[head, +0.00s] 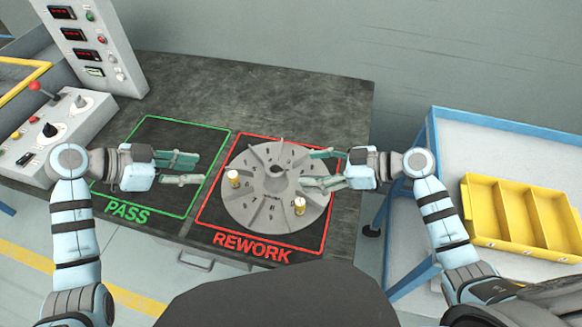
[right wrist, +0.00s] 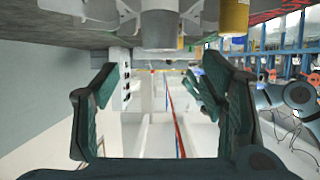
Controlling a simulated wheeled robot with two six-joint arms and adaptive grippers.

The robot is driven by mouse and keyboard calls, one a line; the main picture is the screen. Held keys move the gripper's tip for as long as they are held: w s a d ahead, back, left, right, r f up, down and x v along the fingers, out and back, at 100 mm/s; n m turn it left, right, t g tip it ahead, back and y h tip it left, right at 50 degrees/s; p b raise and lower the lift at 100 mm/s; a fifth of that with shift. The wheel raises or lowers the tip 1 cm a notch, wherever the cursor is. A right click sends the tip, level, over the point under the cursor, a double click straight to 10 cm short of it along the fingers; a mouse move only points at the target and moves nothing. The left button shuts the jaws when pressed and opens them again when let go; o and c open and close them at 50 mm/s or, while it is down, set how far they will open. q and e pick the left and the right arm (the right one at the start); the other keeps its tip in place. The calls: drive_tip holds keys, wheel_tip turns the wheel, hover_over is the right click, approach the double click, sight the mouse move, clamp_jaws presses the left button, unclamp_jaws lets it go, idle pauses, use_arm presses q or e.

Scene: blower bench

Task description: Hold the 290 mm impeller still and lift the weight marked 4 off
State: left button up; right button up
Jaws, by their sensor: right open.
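The grey finned impeller (head: 262,208) lies flat in the red REWORK square, with small numbers around its face. Two brass weights stand on it, one at the left (head: 233,178) and one at the lower right (head: 299,205). I cannot read which is marked 4. My left gripper (head: 201,171) is open and empty over the PASS square, left of the impeller. My right gripper (head: 309,168) is open at the impeller's right side, apart from both weights. In the right wrist view its fingers (right wrist: 160,85) are spread and empty, with a brass weight (right wrist: 234,17) at the top edge.
The green PASS square (head: 155,125) is empty beneath my left gripper. A control box (head: 45,135) and a display panel (head: 95,40) stand at the left. A yellow divided bin (head: 520,215) sits on a blue-framed cart (head: 450,140) at the right.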

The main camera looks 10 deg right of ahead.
sight(285, 171)
drive_tip(key=x, duration=1)
drive_tip(key=shift+w+a+f, duration=0.1)
drive_tip(key=shift+a+f, duration=0.05)
drive_tip(key=shift+a, duration=0.15)
clamp_jaws()
drive_tip(key=shift+f+p, duration=0.1)
drive_tip(key=shift+p, duration=0.4)
idle(0.5)
